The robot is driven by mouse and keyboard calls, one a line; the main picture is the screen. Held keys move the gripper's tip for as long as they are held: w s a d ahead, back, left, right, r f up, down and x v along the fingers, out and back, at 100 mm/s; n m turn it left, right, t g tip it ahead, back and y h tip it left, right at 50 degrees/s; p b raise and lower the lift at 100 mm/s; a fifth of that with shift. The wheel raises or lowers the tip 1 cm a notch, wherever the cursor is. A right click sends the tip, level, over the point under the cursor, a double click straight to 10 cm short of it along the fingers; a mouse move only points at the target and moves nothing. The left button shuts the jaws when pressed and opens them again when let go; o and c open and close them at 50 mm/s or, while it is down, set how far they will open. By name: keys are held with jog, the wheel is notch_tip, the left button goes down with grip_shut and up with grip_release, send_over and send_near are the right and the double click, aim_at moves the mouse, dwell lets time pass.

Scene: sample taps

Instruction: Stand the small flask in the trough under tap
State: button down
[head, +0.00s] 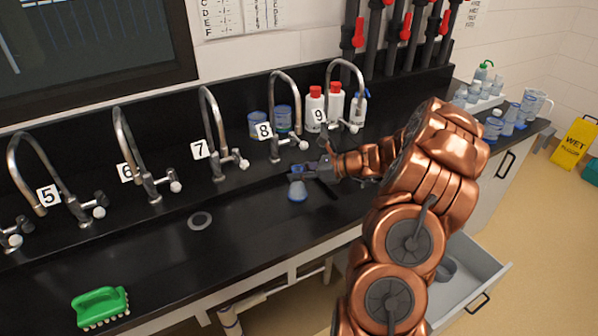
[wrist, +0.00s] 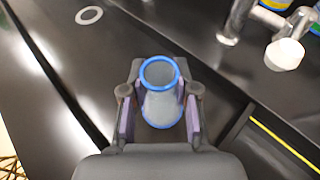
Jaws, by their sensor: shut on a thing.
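The small flask (head: 297,189) has a blue-tinted body and, in the wrist view (wrist: 160,108), a bright blue rim. My gripper (head: 312,172) is shut on it, with one finger on each side in the wrist view (wrist: 160,115). The flask looks upright, below and in front of tap 8 (head: 287,110). I cannot tell whether its base touches the black surface. The black trough (head: 140,240) runs along the bench under the row of taps. Taps 5 (head: 45,170), 6 (head: 135,150), 7 (head: 213,125) and 9 (head: 345,90) carry number cards.
A round drain ring (head: 200,220) lies left of the flask. A green brush (head: 101,307) is at the front left. Red-capped bottles (head: 314,108) and blue containers (head: 257,125) stand behind taps 8 and 9. An open drawer (head: 470,285) juts out at the right.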

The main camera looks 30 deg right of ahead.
jog(key=shift+f, duration=0.2)
jog(key=c, duration=0.9)
grip_release()
jog(key=shift+r, duration=0.15)
